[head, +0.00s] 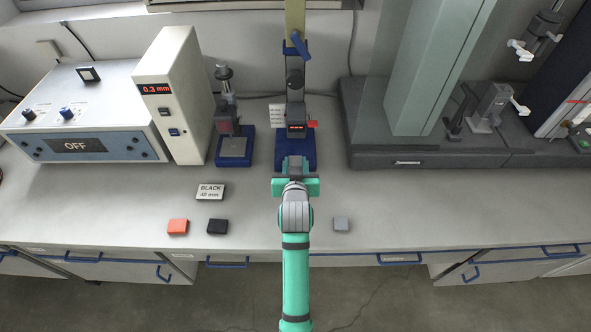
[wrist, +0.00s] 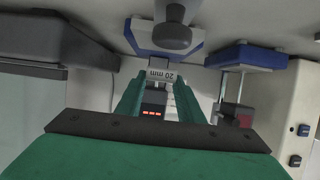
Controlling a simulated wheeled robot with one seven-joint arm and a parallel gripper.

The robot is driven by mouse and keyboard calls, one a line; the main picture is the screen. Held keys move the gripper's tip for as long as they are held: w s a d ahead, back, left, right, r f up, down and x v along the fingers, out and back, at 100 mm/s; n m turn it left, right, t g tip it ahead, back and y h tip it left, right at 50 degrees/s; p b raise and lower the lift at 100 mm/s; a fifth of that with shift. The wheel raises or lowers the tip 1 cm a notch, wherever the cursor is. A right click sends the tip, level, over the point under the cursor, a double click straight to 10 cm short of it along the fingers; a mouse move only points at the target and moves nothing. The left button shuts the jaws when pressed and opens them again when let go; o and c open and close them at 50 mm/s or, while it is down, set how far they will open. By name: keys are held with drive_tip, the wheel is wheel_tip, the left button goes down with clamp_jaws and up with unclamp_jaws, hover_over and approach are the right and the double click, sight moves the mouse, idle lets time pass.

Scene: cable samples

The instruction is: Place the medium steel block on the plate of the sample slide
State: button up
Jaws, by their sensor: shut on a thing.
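My gripper (head: 295,162) reaches forward over the front of the middle stand's blue base. In the wrist view its green fingers (wrist: 157,95) are shut on a block (wrist: 161,75) with a pale face marked "20 mm", read upside down. I take it for the medium steel block; in the head view the gripper mostly hides it. The middle stand (head: 296,85) has a red digital display. I cannot tell whether the block touches the stand. The left stand has a blue base (head: 221,160) with a grey plate (head: 234,148). Which stand is the sample slide is unclear.
A red block (head: 178,227), a black block (head: 217,227) and a grey block (head: 341,224) lie near the front edge. A "BLACK 40 mm" card (head: 210,191) lies behind them. A tall meter (head: 178,100) stands left. The bench right of my gripper is mostly clear.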

drive_tip(key=shift+w+f, duration=0.15)
drive_tip(key=shift+f, duration=1.55)
drive_tip(key=o, duration=1.2)
drive_tip(key=shift+f, duration=0.15)
drive_tip(key=shift+o, duration=0.2)
